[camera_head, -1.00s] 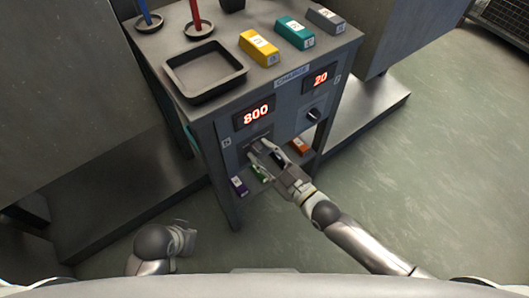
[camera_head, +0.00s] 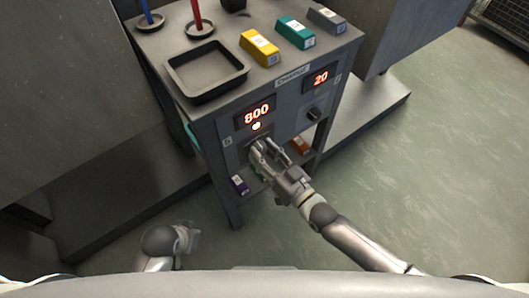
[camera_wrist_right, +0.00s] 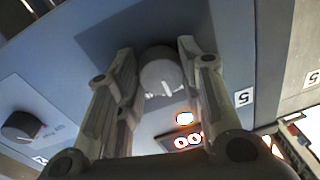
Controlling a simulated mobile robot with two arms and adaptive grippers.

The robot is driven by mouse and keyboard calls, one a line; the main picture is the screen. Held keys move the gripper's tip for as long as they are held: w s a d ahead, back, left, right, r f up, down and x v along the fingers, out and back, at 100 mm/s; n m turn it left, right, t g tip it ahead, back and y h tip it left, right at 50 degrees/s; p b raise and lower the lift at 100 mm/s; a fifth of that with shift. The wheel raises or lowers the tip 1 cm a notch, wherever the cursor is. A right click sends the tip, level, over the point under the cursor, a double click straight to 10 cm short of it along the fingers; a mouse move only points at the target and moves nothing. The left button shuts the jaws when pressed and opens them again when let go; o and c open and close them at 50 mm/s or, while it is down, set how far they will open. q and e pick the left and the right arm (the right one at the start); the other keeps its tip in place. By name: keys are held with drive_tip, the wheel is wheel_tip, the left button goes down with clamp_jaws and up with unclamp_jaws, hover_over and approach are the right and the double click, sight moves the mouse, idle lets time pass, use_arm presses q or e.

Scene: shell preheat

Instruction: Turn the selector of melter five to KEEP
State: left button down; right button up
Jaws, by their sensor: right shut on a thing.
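The selector (camera_wrist_right: 160,72) is a round grey knob with a white pointer mark, on the grey front panel of the cabinet (camera_head: 227,107). A "5" label (camera_wrist_right: 243,97) is beside it in the right wrist view. My right gripper (camera_head: 258,147) is shut on the selector, one finger on each side; in the head view it hides the knob. A lit lamp (camera_head: 256,126) glows between the gripper and the red "800" display (camera_head: 257,113). I cannot read the selector's position words. My left gripper (camera_head: 187,238) hangs low at left, away from the cabinet; its fingers are unclear.
A second dark knob (camera_head: 313,114) and a "20" display (camera_head: 321,77) are on the panel's right. A black tray (camera_head: 177,93) and yellow (camera_head: 259,47), teal (camera_head: 296,32) and grey (camera_head: 326,20) blocks are on top.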

idle(0.4)
drive_tip(key=o, duration=1)
drive_tip(key=v, duration=1.2)
